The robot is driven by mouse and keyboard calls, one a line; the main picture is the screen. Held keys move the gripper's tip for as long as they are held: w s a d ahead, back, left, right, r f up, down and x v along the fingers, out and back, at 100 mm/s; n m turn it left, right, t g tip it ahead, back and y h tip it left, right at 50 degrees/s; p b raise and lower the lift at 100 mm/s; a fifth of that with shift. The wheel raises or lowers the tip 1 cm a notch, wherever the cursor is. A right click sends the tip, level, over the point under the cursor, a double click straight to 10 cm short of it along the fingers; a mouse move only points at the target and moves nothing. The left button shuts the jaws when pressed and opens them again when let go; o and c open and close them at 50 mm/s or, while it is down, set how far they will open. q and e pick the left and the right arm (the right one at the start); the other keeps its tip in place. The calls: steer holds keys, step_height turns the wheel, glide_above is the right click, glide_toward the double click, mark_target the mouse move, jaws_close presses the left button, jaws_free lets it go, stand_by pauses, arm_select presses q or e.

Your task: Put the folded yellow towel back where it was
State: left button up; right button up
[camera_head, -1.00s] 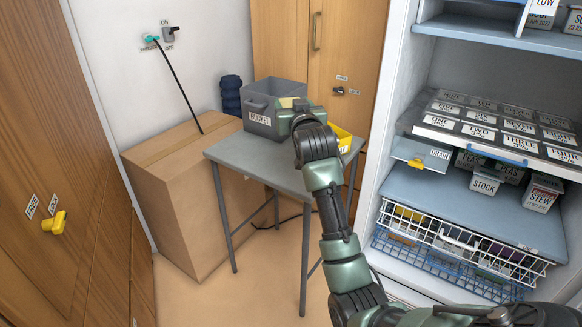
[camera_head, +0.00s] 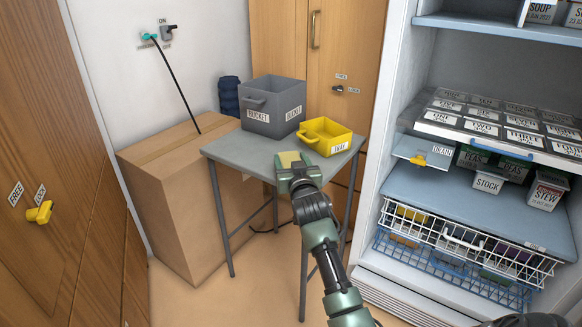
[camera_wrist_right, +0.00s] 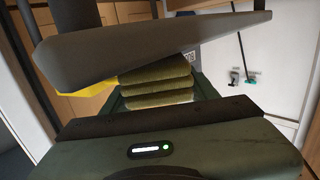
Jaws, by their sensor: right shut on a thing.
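My right gripper (camera_head: 294,163) is shut on the folded yellow towel (camera_head: 288,158), which shows as a small yellowish pad at its tip. In the right wrist view the towel (camera_wrist_right: 157,86) appears as several stacked olive-yellow folds between the fingers. In the head view the gripper and towel overlap the front part of the grey table (camera_head: 238,153); their height above it is hard to tell. The grey bucket (camera_head: 272,112) and the yellow tray (camera_head: 327,137) stand on the table behind the gripper. My left gripper is not in view.
A large cardboard box (camera_head: 165,180) stands left of the table. An open shelf unit (camera_head: 460,200) with labelled boxes and a white wire basket (camera_head: 465,245) is at the right. The left part of the tabletop is bare. A wooden cabinet (camera_head: 340,60) stands behind.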

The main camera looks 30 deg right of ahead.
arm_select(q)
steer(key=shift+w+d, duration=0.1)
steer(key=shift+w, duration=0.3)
arm_select(e)
steer(key=shift+f, duration=0.35)
steer(key=shift+f, duration=0.1)
steer(key=o, duration=1.5)
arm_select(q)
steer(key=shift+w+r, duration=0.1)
arm_select(e)
steer(key=shift+o, duration=0.2)
